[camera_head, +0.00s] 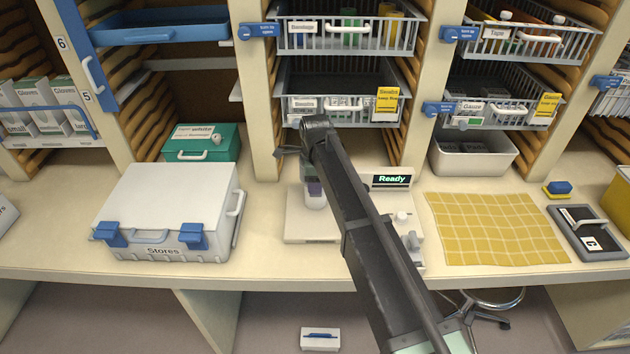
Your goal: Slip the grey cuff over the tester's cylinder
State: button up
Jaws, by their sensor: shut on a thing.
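The tester has a pale base (298,230) on the bench and a dark display (392,180) reading "Ready". Its whitish upright cylinder (315,202) shows just left of my arm. My gripper (309,170) is at the arm's far end, above the cylinder, mostly hidden by the arm. It is shut on the grey cuff, of which little can be made out. A darker purple-grey band shows at the cylinder's top. I cannot tell whether it is cuff or gripper, or whether the cuff is around the cylinder or above it.
A white Stores case (165,205) stands left, with a green box (200,143) behind. A yellow checked cloth (495,228) and a dark clipboard-like tray (590,232) lie right. Wire baskets (345,105) hang above the tester. Bare bench lies between case and tester.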

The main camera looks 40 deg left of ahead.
jog(key=shift+f, duration=0.1)
dwell(0.4)
jog(key=shift+f+b, duration=0.8)
jog(key=shift+b, duration=0.1)
jog(key=shift+r+p, duration=0.95)
jog(key=shift+f, duration=0.15)
jog(key=shift+r, duration=0.2)
dwell(0.7)
jog(key=o, duration=1.1)
